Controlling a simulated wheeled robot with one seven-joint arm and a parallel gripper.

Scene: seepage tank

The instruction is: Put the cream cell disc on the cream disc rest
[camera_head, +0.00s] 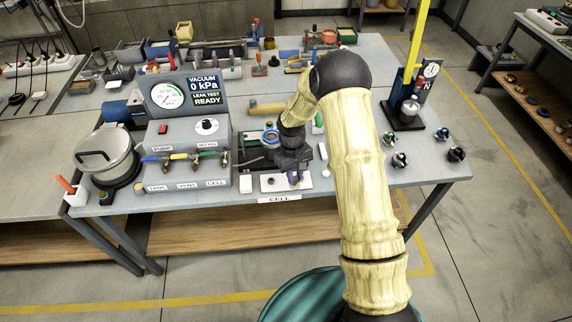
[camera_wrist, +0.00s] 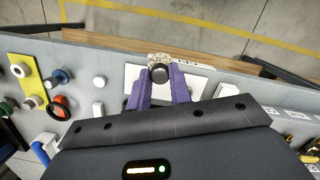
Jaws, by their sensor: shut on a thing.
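My gripper (camera_head: 295,177) is at the front edge of the bench, over a white plate (camera_head: 270,187) by the CELL label. In the wrist view its purple fingers (camera_wrist: 159,76) are shut around a dark round knob. A cream, speckled piece (camera_wrist: 158,59) shows just beyond the knob; it looks like the cream cell disc, partly hidden by the knob and fingers. The white plate (camera_wrist: 135,74) lies behind the fingers. I cannot tell whether the disc touches it. I cannot clearly pick out the cream disc rest.
A console with a vacuum gauge (camera_head: 167,95) and valves stands left of my gripper. A silver lidded pot (camera_head: 105,155) is further left. A dial gauge stand (camera_head: 408,105) and several small knobs (camera_head: 399,160) are at the right. Tools crowd the back.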

